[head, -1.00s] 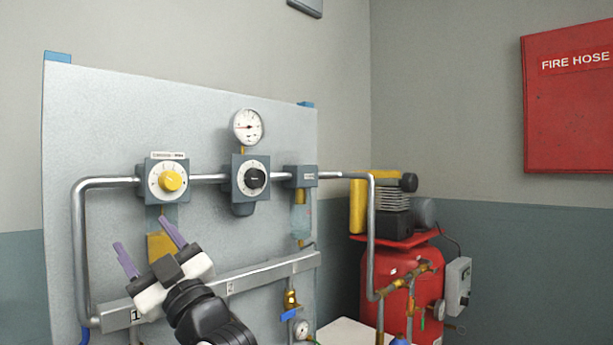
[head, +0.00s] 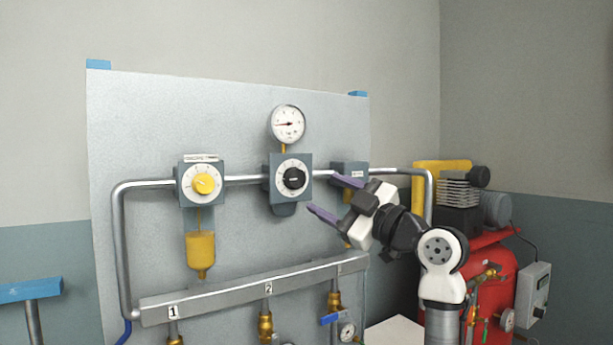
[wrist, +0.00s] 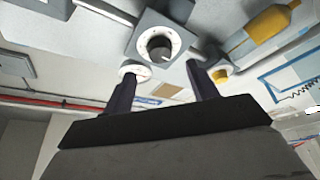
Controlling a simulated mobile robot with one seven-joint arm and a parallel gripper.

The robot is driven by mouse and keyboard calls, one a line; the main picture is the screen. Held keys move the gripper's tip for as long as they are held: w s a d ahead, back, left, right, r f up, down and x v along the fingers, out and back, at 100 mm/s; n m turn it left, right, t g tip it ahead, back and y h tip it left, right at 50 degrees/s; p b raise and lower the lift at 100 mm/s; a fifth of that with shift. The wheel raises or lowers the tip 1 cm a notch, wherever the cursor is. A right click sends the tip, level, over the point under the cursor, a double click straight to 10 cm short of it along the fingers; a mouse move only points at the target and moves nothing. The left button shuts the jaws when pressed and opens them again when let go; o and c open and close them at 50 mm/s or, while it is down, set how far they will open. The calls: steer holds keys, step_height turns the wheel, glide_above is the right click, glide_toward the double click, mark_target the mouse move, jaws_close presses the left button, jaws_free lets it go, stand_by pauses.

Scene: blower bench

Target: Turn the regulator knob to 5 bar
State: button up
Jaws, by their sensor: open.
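The black knob (head: 295,178) sits on a white round dial on a grey block, in the middle of the pipe run. A round white gauge (head: 288,124) stands just above it; its numbers are too small to read. A yellow knob (head: 205,184) sits on a similar dial to the left. My gripper (head: 328,197) is open and empty, to the lower right of the black knob and apart from it, fingers pointing up-left. In the wrist view the black knob (wrist: 159,47) shows ahead, beyond and between the two purple-grey fingers.
A silver pipe (head: 244,179) links the blocks along the grey panel (head: 140,120). A yellow bowl (head: 200,252) hangs below the left block. A numbered rail (head: 220,294) with brass valves runs beneath. A red compressor (head: 500,270) stands at right.

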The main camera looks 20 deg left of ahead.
mark_target(300, 181)
steer(key=p+x, duration=0.2)
steer(key=x, duration=0.5)
steer(key=c, duration=1)
